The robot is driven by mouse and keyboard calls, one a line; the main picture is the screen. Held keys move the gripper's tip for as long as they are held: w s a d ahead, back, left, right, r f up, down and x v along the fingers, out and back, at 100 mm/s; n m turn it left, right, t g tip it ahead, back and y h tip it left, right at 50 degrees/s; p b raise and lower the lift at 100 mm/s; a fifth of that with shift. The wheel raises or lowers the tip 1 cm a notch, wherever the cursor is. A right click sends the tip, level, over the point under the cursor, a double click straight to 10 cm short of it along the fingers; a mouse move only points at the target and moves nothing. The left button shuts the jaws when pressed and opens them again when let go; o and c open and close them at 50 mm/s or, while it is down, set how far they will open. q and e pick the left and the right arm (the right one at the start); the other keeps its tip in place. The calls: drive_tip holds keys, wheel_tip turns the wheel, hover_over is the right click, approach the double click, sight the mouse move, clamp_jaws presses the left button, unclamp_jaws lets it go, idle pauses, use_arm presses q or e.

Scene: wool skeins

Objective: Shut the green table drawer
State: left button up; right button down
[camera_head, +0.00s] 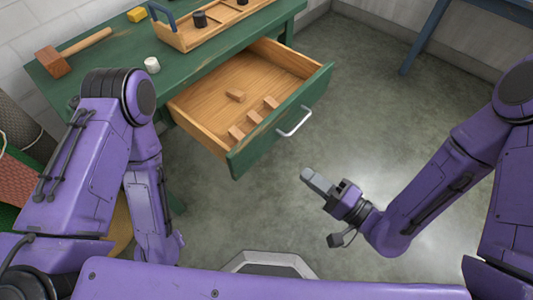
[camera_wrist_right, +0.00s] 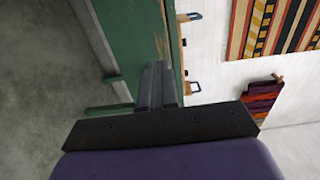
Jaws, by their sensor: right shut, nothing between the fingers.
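The green table's drawer (camera_head: 268,130) stands pulled well out, with a green front and a silver bar handle (camera_head: 295,121). Its wooden inside (camera_head: 222,87) holds several small wooden blocks. My right gripper (camera_head: 308,177) is shut and empty, in front of the drawer and below the handle in the picture, apart from it. In the right wrist view its closed fingers (camera_wrist_right: 158,85) point towards green furniture; I cannot tell which part that is. My left arm hangs at the left, and its gripper does not show.
The green tabletop (camera_head: 110,57) carries a mallet (camera_head: 60,60), a white cup-like object (camera_head: 152,65), a yellow block (camera_head: 137,14) and a wooden tray (camera_head: 195,40). A blue table (camera_head: 425,38) stands at the back right. The floor right of the drawer is clear.

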sight(255, 138)
drive_tip(key=x, duration=0.7)
drive_tip(key=p+x, duration=0.1)
drive_tip(key=x, duration=0.5)
drive_tip(key=shift+a+r, duration=0.25)
drive_tip(key=shift+a, duration=0.25)
drive_tip(key=shift+w+a, duration=0.1)
drive_tip(key=shift+w, duration=0.05)
drive_tip(key=shift+w+a, duration=0.1)
